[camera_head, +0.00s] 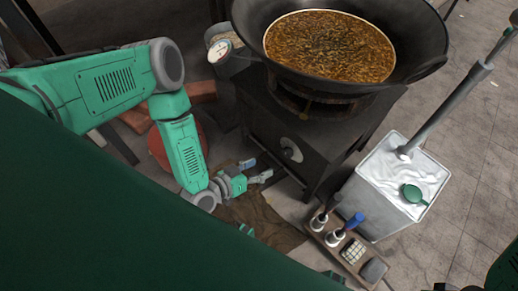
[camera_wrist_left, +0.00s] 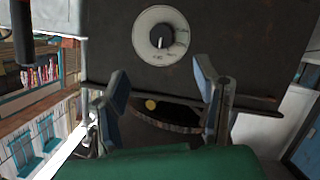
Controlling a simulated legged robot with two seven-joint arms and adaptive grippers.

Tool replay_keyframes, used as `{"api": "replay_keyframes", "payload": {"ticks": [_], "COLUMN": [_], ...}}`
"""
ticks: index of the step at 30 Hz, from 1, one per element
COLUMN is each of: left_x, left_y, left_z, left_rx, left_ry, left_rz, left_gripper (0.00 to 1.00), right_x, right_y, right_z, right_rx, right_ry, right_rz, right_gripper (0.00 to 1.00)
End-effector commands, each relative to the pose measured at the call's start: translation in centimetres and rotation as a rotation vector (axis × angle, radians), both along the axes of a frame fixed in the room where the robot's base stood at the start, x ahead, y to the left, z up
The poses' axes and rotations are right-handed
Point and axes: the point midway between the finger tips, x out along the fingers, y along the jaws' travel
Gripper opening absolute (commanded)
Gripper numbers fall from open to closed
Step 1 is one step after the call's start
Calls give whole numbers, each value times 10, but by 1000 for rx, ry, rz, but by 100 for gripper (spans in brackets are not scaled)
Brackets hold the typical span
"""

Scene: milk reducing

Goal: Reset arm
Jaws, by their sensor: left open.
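My left arm comes in from the left in the head view and bends down. Its gripper (camera_head: 259,170) is open and empty, low in front of the dark stove (camera_head: 290,150). In the left wrist view the two fingers of this gripper (camera_wrist_left: 162,82) stand wide apart, with nothing between them, and face the stove front below a round control knob (camera_wrist_left: 160,33). The knob also shows in the head view (camera_head: 290,150), apart from the fingers. A large dark wok (camera_head: 415,55) of brown, bubbling liquid (camera_head: 328,45) sits on the stove. My right gripper cannot be made out.
A white-topped container (camera_head: 385,205) with a green scoop (camera_head: 413,193) stands right of the stove. Tiled floor (camera_head: 480,150) is open at right.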

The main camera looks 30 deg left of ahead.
Motion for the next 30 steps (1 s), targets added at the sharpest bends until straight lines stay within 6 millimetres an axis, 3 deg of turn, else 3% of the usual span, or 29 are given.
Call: {"api": "replay_keyframes", "payload": {"ticks": [16,20,23,25,30], "left_x": [-1,-6,-25,-49,-109], "left_y": [-1,-13,-25,-22,21], "left_z": [0,3,7,13,38], "left_rx": [0,15,68,137,322], "left_ry": [4,88,261,419,753], "left_rz": [-2,-38,-100,-137,-140], "left_gripper": [56,56,56,56,56], "right_x": [0,0,0,0,0], "right_y": [-2,-2,-2,-2,-2], "right_z": [-2,-1,-1,-1,-1], "right_rx": [6,6,6,6,5], "right_ry": [0,0,0,0,0], "right_rz": [0,0,0,0,0], "right_gripper": [47,47,47,47,47]}}
